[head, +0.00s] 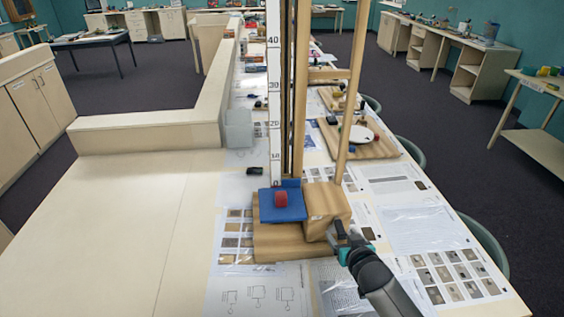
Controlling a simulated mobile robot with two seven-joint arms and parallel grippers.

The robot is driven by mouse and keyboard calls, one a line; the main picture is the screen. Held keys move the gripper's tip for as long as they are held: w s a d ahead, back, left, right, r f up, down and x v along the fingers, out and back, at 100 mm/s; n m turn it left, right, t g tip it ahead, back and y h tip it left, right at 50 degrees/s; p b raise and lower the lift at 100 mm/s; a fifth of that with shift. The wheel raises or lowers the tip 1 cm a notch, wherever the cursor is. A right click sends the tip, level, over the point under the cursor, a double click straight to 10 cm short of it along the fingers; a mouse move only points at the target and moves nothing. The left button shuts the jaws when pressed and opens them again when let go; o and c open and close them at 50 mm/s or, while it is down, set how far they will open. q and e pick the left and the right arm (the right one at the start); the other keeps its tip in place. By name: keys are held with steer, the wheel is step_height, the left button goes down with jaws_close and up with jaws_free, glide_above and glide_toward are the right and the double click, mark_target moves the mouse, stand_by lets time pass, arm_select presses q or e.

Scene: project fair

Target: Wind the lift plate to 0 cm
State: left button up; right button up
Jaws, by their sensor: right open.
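The blue lift plate (268,214) sits low on the wooden lift, below the 10 mark of the white scale (274,100). A red object (281,199) rests on the plate. A wooden box (318,200) stands to the right of the plate on the wooden base (285,247). My right gripper (338,234) is open at the box's lower right side. Any crank handle there is too small or covered to make out, and I cannot tell whether the gripper touches it. My left gripper is out of view.
Printed sheets (415,228) lie around the base on the table. A small black object (254,171) lies behind the lift to the left. Another wooden device with a white disc (358,134) stands farther back. The pale tabletop at left (120,225) is clear.

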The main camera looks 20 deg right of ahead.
steer(key=v, duration=0.7)
stand_by(0.4)
